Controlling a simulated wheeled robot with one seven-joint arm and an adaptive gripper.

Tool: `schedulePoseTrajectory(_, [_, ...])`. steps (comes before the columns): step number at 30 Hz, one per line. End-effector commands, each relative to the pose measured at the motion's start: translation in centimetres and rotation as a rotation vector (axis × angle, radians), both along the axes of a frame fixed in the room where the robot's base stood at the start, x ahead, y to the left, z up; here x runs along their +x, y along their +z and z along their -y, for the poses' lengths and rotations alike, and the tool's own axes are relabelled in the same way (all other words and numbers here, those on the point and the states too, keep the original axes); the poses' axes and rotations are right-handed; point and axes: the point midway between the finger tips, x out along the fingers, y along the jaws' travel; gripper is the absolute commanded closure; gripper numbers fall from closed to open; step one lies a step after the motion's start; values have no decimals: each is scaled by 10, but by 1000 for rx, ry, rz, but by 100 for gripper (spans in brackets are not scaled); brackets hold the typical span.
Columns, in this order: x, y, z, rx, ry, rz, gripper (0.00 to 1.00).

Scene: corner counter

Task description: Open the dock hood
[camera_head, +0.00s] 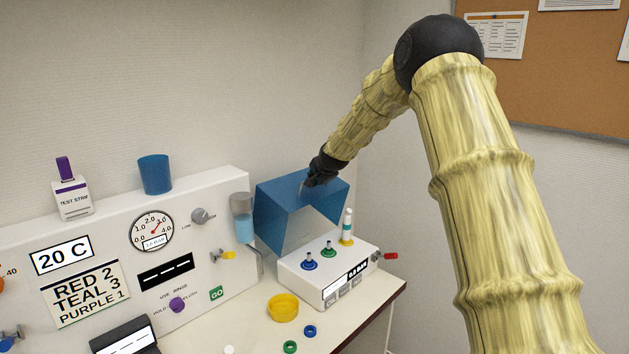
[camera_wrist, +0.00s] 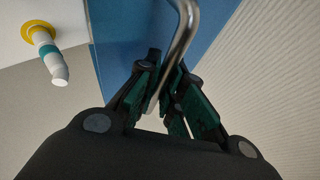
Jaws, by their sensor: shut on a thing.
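The blue dock hood (camera_head: 295,205) is tilted up above the white dock (camera_head: 330,275), leaving the dock's front and top in view. In the wrist view the hood's blue panel (camera_wrist: 120,40) runs beside a bent metal handle (camera_wrist: 188,25). My gripper (camera_head: 317,181) is at the hood's upper edge. In the wrist view my gripper (camera_wrist: 165,90) is shut on the handle, which passes between the green-padded fingers. On the dock stand a blue fitting (camera_head: 309,265), a green fitting (camera_head: 328,248) and a white, teal and yellow piece (camera_head: 347,228).
A white panel (camera_head: 215,255) with a gauge (camera_head: 152,231) and knobs stands left of the dock. A yellow dish (camera_head: 283,307), a blue ring (camera_head: 310,331) and a green ring (camera_head: 290,347) lie on the counter in front. The wall is close behind the hood.

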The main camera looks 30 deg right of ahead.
Motion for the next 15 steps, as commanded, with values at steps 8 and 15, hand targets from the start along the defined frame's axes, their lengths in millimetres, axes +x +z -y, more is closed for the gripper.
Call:
schedulePoseTrajectory(8, [1, 1, 0, -1, 0, 2, 68])
schedulePoseTrajectory(15, [1, 1, -1, -1, 1, 1, 68])
